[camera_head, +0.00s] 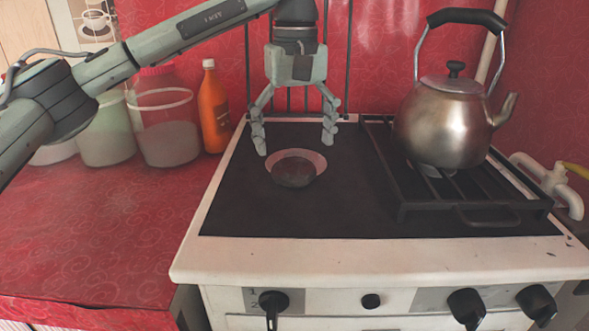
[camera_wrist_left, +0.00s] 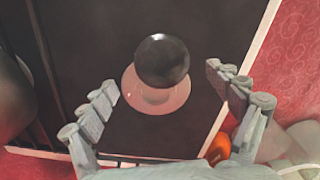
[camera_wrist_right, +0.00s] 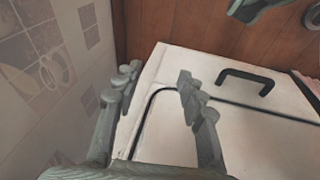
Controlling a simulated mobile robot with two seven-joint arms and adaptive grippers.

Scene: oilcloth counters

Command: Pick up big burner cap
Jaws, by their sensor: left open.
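The big burner cap (camera_head: 294,172) is a dark round disc on a pinkish round burner base (camera_head: 316,158) on the left part of the black stove top. In the left wrist view the cap (camera_wrist_left: 162,60) sits off-centre over the base (camera_wrist_left: 157,99), which shows as a crescent. My left gripper (camera_head: 294,147) points down, open and empty, over the back of the burner; its fingers (camera_wrist_left: 165,96) stand wide on both sides of the base. My right gripper (camera_wrist_right: 158,85) shows only in its own wrist view, its fingers apart with nothing between them.
A steel kettle (camera_head: 447,122) stands on the black grate (camera_head: 445,205) at the right. An orange bottle (camera_head: 214,110) and glass jars (camera_head: 166,127) stand on the red counter (camera_head: 90,235) at the left. In the right wrist view there is a white panel with a black handle (camera_wrist_right: 247,81).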

